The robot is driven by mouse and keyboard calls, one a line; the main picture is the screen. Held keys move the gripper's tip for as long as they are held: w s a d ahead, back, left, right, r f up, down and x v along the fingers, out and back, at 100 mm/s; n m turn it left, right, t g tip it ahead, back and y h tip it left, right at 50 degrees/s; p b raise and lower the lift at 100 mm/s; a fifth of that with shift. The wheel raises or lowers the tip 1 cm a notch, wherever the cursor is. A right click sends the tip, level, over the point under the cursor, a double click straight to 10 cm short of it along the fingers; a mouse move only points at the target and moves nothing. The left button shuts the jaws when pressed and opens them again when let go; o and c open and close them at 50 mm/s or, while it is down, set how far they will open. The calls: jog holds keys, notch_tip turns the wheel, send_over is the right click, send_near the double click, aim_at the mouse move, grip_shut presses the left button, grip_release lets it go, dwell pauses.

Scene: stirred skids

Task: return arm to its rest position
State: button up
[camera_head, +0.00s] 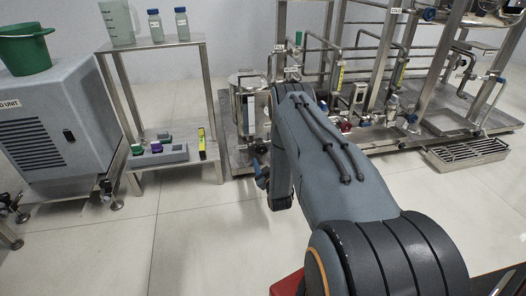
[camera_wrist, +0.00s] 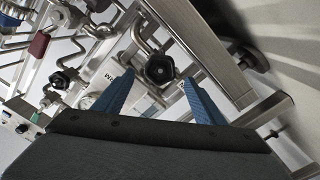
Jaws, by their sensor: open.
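My arm reaches forward from the lower right in the head view, toward the piping skid. My gripper (camera_wrist: 160,98) shows in the wrist view as two blue fingers spread apart with nothing held between them. Beyond the fingers is a black knob (camera_wrist: 160,68) on the skid's pipework; I cannot tell its distance. In the head view only a small part of the gripper (camera_head: 262,178) shows at the left of my arm, low in front of the skid. The rest of it is hidden by my arm.
The piping skid (camera_head: 345,148) with a steel vessel (camera_head: 249,108) stands ahead. A steel shelf table (camera_head: 152,45) with bottles is left of it. A grey cabinet (camera_head: 62,120) carrying a green bucket (camera_head: 24,50) stands far left. Floor (camera_head: 190,240) at the front left is clear.

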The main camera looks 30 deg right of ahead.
jog(key=shift+s+a, duration=0.15)
jog(key=shift+s, duration=0.5)
